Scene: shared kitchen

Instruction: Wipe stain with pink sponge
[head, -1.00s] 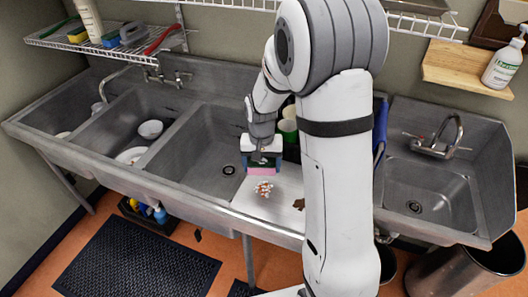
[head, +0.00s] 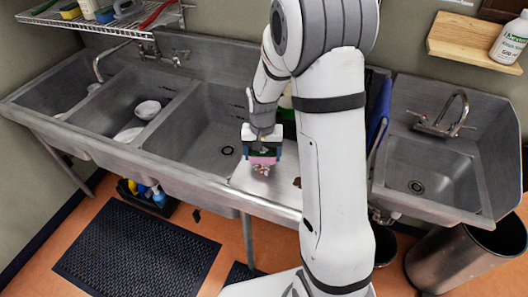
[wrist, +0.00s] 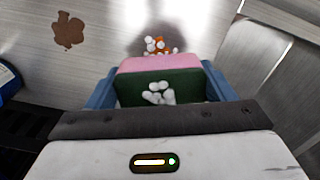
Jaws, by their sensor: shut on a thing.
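My gripper (head: 263,150) is shut on a pink sponge (wrist: 160,64) with a dark green side. Its blue fingers press the sponge from both sides in the wrist view. The sponge (head: 262,160) is over the steel drainboard (head: 250,185); I cannot tell whether it touches the surface. A brown stain (wrist: 68,30) lies flat on the steel, apart from the sponge, at upper left in the wrist view. Part of the stain (head: 297,182) shows beside my arm in the head view. A small white-and-orange clump (wrist: 155,46) is just beyond the sponge's pink edge.
White bits (wrist: 158,93) show against the sponge's green side. A sink basin (head: 210,130) opens left of the drainboard. Bowls (head: 148,109) sit in another basin. A separate hand sink (head: 430,180) is at right. A wire shelf (head: 100,25) hangs at upper left.

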